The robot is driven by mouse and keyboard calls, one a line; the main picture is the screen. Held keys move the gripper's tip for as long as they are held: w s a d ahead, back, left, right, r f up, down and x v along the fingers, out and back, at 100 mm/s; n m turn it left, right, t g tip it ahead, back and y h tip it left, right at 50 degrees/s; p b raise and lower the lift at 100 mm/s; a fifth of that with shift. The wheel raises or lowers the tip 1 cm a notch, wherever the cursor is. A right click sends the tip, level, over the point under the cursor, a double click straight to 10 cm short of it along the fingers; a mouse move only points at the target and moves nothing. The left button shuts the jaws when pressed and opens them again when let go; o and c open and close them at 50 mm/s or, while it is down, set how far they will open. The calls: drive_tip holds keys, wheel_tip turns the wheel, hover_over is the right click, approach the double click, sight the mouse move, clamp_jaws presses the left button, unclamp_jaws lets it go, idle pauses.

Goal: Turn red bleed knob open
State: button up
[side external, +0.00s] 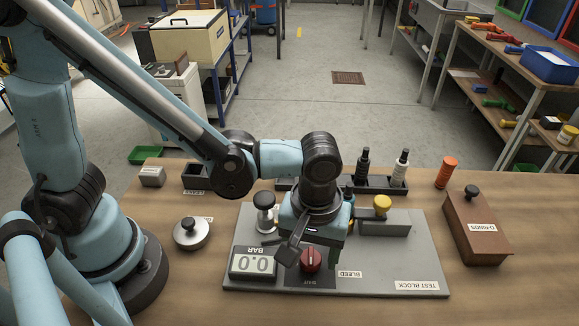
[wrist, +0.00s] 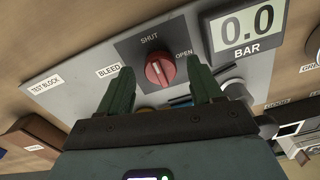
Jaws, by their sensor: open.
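The red bleed knob (wrist: 160,70) sits on a dark square plate with SHUT and OPEN labels in the wrist view. A small white mark shows on its face; its exact heading is hard to read. The knob also shows in the side view (side external: 311,261), on the grey test block (side external: 405,262). My gripper (wrist: 158,64) is open, with one green finger on each side of the knob in the wrist view. Both fingers appear apart from it. In the side view my gripper (side external: 308,250) is directly over the knob's area and hides part of the plate.
A gauge (side external: 253,264) reading 0.0 BAR stands beside the knob. A black-topped post (side external: 265,212) and a yellow knob (side external: 382,206) rise from the block close to my gripper. A brown box (side external: 475,232) stands at the right; the wooden bench is clear in front of it.

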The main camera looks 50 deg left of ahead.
drive_tip(key=shift+f, duration=0.45)
drive_tip(key=shift+c, duration=0.4)
drive_tip(key=c, duration=1)
